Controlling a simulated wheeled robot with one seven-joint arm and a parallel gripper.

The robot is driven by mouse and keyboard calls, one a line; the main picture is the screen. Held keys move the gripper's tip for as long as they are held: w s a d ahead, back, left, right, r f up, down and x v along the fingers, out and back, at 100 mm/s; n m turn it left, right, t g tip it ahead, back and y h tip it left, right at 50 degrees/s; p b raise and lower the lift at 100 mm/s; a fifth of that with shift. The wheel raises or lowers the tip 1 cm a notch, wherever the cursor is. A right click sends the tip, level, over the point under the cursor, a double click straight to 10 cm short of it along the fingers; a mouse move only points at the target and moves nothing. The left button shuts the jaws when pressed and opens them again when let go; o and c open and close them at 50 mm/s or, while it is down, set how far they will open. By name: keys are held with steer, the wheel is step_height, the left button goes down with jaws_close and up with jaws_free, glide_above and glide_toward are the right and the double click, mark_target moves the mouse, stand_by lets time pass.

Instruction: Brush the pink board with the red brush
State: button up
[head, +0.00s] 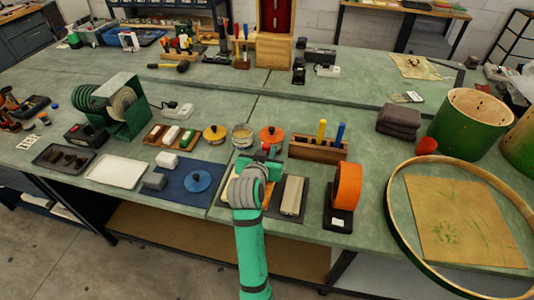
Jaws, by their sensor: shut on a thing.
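My gripper (268,160) is over the front middle of the bench, seen from behind with my wrist in front of it. It is shut on the red brush (266,147), of which only a small red part shows. A board on a dark mat (276,205) lies under my wrist. Only a pale edge of it (267,196) shows, so I cannot be sure that it is the pink board. Whether the bristles touch it is hidden.
A wooden stand (318,151) with yellow and blue handles is just behind right. A beige board (293,195) and an orange roll (347,186) lie to the right. A large hoop (398,225) fills the right.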

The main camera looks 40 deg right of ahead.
steer(key=shift+w+d, duration=0.15)
steer(key=shift+d, duration=0.05)
stand_by(0.3)
steer(key=shift+w+d, duration=0.9)
steer(key=shift+d, duration=0.1)
steer(key=shift+r, duration=0.15)
steer(key=shift+r, duration=2.9)
